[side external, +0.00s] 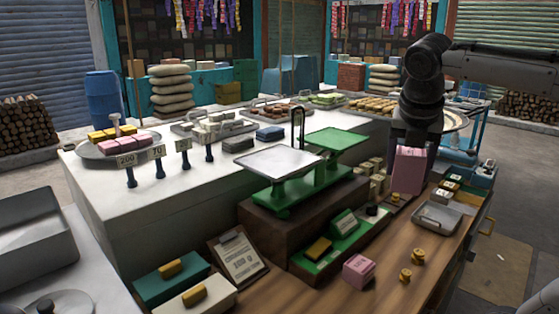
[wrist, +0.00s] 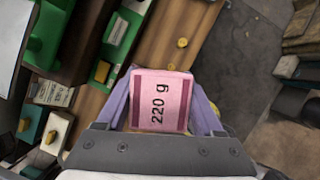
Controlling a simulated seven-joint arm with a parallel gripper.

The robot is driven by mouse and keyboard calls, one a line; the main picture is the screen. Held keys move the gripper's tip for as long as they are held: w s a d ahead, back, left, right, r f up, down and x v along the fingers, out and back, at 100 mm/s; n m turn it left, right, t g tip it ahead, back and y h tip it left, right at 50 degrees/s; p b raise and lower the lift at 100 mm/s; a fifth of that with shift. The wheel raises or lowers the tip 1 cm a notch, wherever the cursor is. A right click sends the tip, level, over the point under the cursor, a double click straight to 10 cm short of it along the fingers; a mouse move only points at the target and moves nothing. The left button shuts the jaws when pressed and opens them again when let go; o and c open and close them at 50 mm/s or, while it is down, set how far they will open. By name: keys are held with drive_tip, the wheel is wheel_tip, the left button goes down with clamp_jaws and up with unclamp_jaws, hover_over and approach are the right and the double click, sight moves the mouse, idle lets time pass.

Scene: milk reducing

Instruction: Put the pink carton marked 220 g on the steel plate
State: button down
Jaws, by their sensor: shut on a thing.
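My gripper (side external: 410,143) is shut on the pink carton (side external: 408,171) and holds it upright above the wooden counter, right of the scale. The wrist view shows the carton (wrist: 160,101) between the two fingers (wrist: 159,84), with "220 g" printed on its face. The steel plate (side external: 281,160) is the bare, light grey square pan on the left of the green balance scale (side external: 294,194). It is empty and lies left of my gripper, apart from it. A second pink carton (side external: 358,270) sits at the counter's front.
A green pan (side external: 337,141) on the scale lies between my gripper and the steel plate. An upright dark post (side external: 297,128) stands by the scale. A metal tray (side external: 437,217) and brass weights (side external: 405,275) sit on the counter (side external: 385,255).

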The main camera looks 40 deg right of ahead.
drive_tip(key=w+a+r+n+t, duration=0.1)
drive_tip(key=w+a+r+n, duration=0.35)
drive_tip(key=w+r, duration=0.85)
drive_tip(key=shift+y, duration=0.5)
drive_tip(key=w+f, duration=0.3)
drive_tip(key=w, duration=0.2)
drive_tip(key=w+f, duration=0.3)
drive_tip(key=w, duration=0.1)
drive_tip(key=w+f, duration=0.3)
drive_tip(key=w, duration=0.2)
drive_tip(key=shift+w+a+f, duration=0.3)
drive_tip(key=shift+w+a, duration=0.05)
drive_tip(key=shift+a, duration=0.05)
drive_tip(key=shift+w+f, duration=0.35)
drive_tip(key=shift+f, duration=0.1)
drive_tip(key=shift+w+f, duration=0.15)
drive_tip(key=shift+f, duration=1.55)
drive_tip(key=shift+f, duration=0.1)
drive_tip(key=shift+c, duration=0.2)
unclamp_jaws()
drive_tip(key=shift+f, duration=0.1)
